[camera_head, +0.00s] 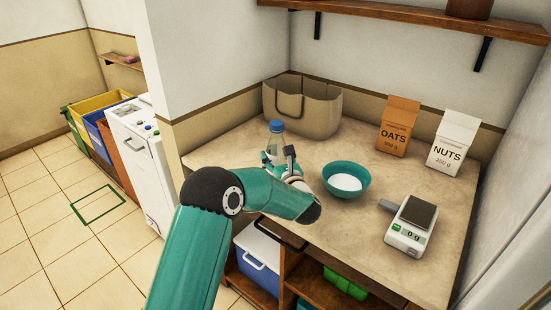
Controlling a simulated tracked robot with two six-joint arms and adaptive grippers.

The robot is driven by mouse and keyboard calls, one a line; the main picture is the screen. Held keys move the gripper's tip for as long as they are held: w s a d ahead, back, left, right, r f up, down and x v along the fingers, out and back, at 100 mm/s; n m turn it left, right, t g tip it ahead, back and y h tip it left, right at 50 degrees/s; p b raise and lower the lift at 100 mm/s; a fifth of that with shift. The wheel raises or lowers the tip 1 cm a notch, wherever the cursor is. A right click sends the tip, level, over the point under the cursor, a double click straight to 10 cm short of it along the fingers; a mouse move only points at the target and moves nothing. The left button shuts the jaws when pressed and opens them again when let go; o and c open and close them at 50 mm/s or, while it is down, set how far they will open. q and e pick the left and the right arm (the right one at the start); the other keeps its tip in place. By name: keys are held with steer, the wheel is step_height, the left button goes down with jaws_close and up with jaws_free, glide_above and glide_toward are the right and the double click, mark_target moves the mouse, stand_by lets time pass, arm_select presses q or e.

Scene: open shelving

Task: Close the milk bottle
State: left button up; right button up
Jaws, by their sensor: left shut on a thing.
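The milk bottle (276,141) stands on the counter in front of the tan bag, clear-looking and with a blue cap (276,126) at its top. It looks upright; its lower part is hidden by my left gripper. From this view I cannot tell how tightly the cap sits. My left gripper (279,158) is around the bottle's body, below the cap, and shut on it. My left arm reaches in from the bottom of the picture. My right gripper is not in view.
A teal bowl (332,167) with white contents stands right of my gripper. A scale (404,238) sits near the front right. Oats (396,142) and nuts (447,158) packets and the tan bag (325,119) stand along the back. The counter between bowl and packets is clear.

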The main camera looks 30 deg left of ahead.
arm_select(q)
steer(key=shift+r, duration=0.2)
step_height(320, 180, up, 20)
steer(key=shift+f+b, duration=0.15)
steer(key=shift+b, duration=0.45)
steer(key=o, duration=0.9)
jaws_close()
